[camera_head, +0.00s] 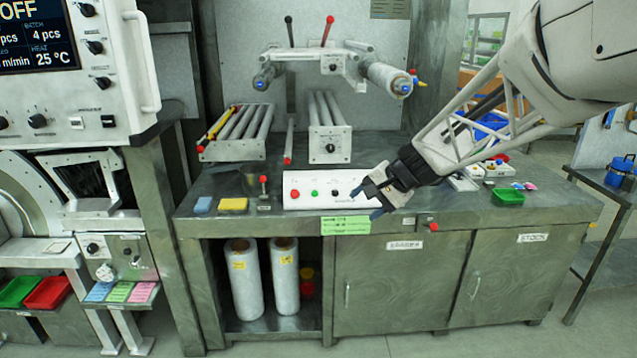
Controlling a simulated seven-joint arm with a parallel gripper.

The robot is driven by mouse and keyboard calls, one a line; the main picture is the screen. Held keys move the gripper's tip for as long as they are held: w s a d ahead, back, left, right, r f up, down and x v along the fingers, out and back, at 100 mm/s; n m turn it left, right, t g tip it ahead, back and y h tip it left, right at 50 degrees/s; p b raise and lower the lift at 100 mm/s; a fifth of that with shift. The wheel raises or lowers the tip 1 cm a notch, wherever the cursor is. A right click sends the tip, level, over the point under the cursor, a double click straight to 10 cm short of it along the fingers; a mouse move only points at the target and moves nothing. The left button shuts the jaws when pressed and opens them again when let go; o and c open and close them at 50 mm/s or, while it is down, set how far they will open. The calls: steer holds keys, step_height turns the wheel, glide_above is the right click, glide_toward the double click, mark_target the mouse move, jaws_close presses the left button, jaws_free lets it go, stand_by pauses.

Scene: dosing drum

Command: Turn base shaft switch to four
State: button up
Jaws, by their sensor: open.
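A white control box (320,187) lies near the front edge of the grey metal bench. It carries a red button (295,194), a green button (314,193) and a black knob (335,193). Its lettering is too small to read, so I cannot tell whether this knob is the base shaft switch or what it is set to. My gripper (371,197) is at the box's right end, open with nothing seen between its fingers. It hides that end, and I cannot tell whether it touches the box. Another knob (330,147) sits on the roller unit behind.
A roller machine (335,68) with two upright levers stands behind. Left of the box are a small red-topped lever (263,182), a yellow sponge (233,204) and a blue sponge (202,205). A green tray (507,196) lies right. A panel with several knobs (95,47) stands left.

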steer(key=w+d+f+m+t+y, duration=0.1)
steer(key=w+d+f+m+t, duration=0.2)
steer(key=w, duration=0.8)
steer(key=w+d+f+m+t, duration=0.1)
steer(key=w+d+f+m, duration=0.3)
steer(key=w, duration=0.6)
steer(key=w+d+f+m+t+y, duration=0.15)
steer(key=w+d+f, duration=0.3)
steer(key=w, duration=0.65)
steer(key=w+d+f+m+t+h, duration=0.2)
steer(key=w+d+f+m+t, duration=0.1)
steer(key=w+d+f+m, duration=0.2)
steer(key=w+d+f, duration=0.2)
steer(key=w+f, duration=0.2)
steer(key=shift+f, duration=0.4)
steer(key=shift+x, duration=3.8)
steer(key=shift+w+d, duration=0.1)
steer(key=shift+c, duration=0.3)
